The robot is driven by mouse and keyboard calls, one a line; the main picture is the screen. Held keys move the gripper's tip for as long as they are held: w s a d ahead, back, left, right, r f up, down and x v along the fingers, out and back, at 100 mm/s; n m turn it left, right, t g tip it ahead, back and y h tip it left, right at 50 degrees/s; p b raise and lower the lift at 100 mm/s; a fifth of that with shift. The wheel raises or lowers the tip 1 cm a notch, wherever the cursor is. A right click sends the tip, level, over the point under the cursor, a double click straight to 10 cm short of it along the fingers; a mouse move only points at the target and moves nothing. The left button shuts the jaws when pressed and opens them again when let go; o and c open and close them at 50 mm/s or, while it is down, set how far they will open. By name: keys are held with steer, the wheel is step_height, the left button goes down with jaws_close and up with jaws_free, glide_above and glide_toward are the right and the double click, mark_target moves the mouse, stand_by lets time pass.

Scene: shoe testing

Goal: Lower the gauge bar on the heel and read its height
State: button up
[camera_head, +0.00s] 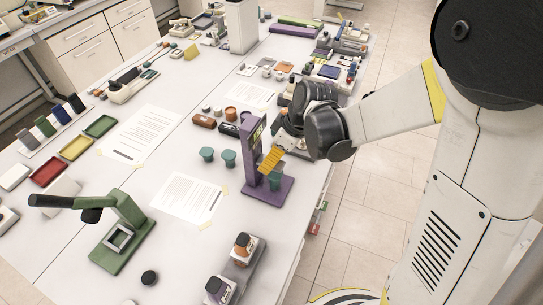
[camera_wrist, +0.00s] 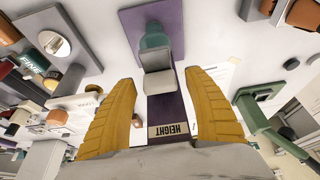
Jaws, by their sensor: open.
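The purple height gauge (camera_head: 253,150) stands near the table's right edge, its upright rising from a flat base (camera_head: 284,188). A teal heel (camera_head: 275,182) stands on that base, partly hidden by my gripper. In the wrist view the heel (camera_wrist: 155,36) shows beyond a grey block (camera_wrist: 158,62), which looks like the gauge bar. The "HEIGHT" label (camera_wrist: 174,130) is on the purple upright. My gripper (camera_wrist: 159,78) is open, its yellow fingers to either side of the grey block, with no visible contact. In the head view my gripper (camera_head: 269,162) is beside the upright. I cannot read a height value.
Two more teal heels (camera_head: 207,154) (camera_head: 229,158) stand left of the gauge. A green press with a black handle (camera_head: 120,230) is at the front left. Small devices (camera_head: 240,250) stand in front. A printed sheet (camera_head: 188,197) lies on clear table between.

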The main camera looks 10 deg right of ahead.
jaws_close()
step_height(320, 180, down, 4)
steer(key=b, duration=0.3)
steer(key=shift+r, duration=0.25)
jaws_free()
steer(key=shift+r, duration=0.1)
steer(key=v, duration=1.2)
steer(key=shift+d, duration=0.1)
